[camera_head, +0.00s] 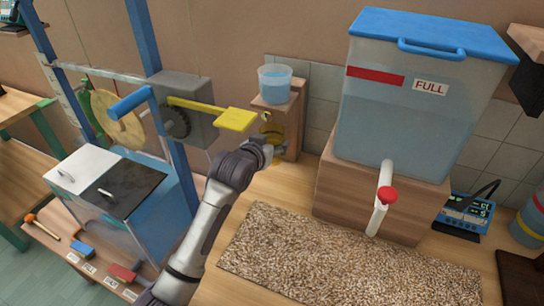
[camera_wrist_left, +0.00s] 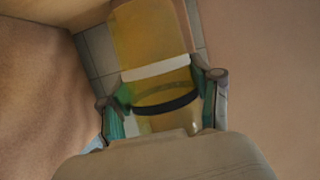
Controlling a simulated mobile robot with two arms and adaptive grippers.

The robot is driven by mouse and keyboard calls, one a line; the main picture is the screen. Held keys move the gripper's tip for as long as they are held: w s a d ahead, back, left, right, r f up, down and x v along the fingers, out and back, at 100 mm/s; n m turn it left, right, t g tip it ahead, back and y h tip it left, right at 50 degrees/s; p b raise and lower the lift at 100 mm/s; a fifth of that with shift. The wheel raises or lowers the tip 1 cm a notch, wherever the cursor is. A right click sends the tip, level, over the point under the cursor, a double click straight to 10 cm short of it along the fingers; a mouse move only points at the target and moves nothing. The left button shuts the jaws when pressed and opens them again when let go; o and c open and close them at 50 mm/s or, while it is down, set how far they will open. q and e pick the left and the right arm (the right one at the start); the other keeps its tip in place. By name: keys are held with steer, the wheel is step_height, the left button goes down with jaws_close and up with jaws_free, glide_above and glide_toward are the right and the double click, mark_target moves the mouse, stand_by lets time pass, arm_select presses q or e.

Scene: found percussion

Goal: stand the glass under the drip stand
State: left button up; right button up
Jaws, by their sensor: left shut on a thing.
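The drip stand (camera_head: 290,122) is a wooden stand near the back wall, with a clear cup of blue water (camera_head: 275,84) on its top. The glass (camera_head: 272,130) is amber and see-through, and shows small at the front of the stand, below the cup. My left gripper (camera_head: 267,146) is shut on it. In the left wrist view the glass (camera_wrist_left: 150,40) lies between the green-padded fingers of my gripper (camera_wrist_left: 162,92), with a pale band and a dark band across it. Its base is hidden, so I cannot tell whether it touches the table. My right gripper is not in view.
A yellow paddle (camera_head: 236,119) on a grey box juts out close left of the glass. A big water tank (camera_head: 420,110) with a red-handled tap (camera_head: 387,196) stands to the right. A speckled mat (camera_head: 330,258) covers the front table. A blue meter (camera_head: 463,214) sits far right.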

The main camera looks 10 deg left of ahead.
arm_select(q)
steer(key=shift+s+f, duration=0.1)
steer(key=shift+f, duration=0.55)
step_height(320, 180, down, 4)
steer(key=shift+r, duration=0.15)
steer(key=shift+w+f+p, duration=0.2)
steer(key=shift+f+p, duration=0.05)
steer(key=shift+p, duration=0.1)
steer(key=shift+f, duration=0.15)
steer(key=o, duration=1.4)
steer(key=shift+o, duration=0.2)
